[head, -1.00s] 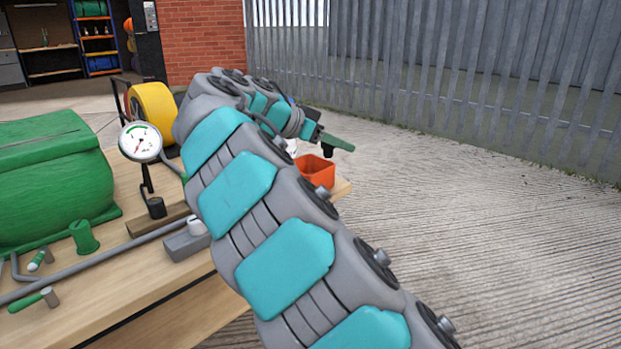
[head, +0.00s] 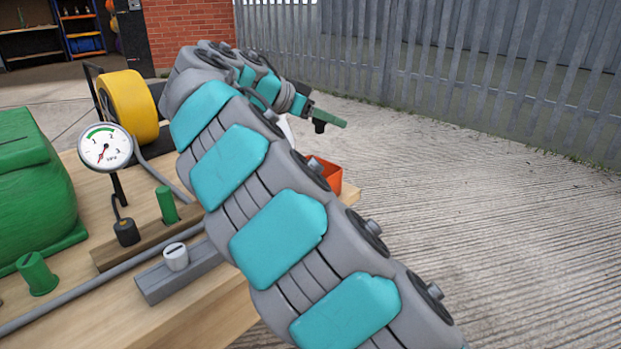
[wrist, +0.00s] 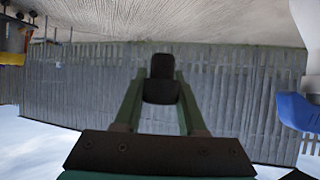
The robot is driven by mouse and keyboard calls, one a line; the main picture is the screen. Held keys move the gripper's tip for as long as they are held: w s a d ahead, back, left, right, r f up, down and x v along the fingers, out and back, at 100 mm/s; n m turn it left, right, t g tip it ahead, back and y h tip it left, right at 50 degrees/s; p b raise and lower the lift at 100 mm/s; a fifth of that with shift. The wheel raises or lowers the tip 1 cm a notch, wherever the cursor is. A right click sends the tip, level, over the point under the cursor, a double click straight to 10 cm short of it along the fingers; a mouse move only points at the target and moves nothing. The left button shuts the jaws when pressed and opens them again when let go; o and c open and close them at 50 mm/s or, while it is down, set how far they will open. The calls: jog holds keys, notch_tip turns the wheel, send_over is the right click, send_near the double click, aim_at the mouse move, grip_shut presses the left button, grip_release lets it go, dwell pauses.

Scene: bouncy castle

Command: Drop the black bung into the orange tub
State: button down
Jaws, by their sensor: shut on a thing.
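The black bung (head: 319,127) is held in my gripper (head: 328,117), at the far end of my arm, off the table. In the wrist view the bung (wrist: 161,80) sits between the two green fingers (wrist: 161,88), which touch its sides. The orange tub (head: 332,177) stands near the table's right edge, lower in the picture than the gripper. My arm hides most of the tub, and its inside cannot be seen. The tub does not show in the wrist view.
A pressure gauge (head: 105,147), a yellow wheel-like reel (head: 128,107), a green box-shaped object (head: 35,190) and a grey block with a white knob (head: 177,277) occupy the table (head: 215,315) left of my arm. Open concrete and a metal fence (head: 450,70) lie right.

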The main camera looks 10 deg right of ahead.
jog(key=shift+f+b, duration=1.05)
jog(key=shift+f, duration=1.85)
jog(key=shift+s, duration=0.1)
jog(key=shift+c, duration=2)
grip_release()
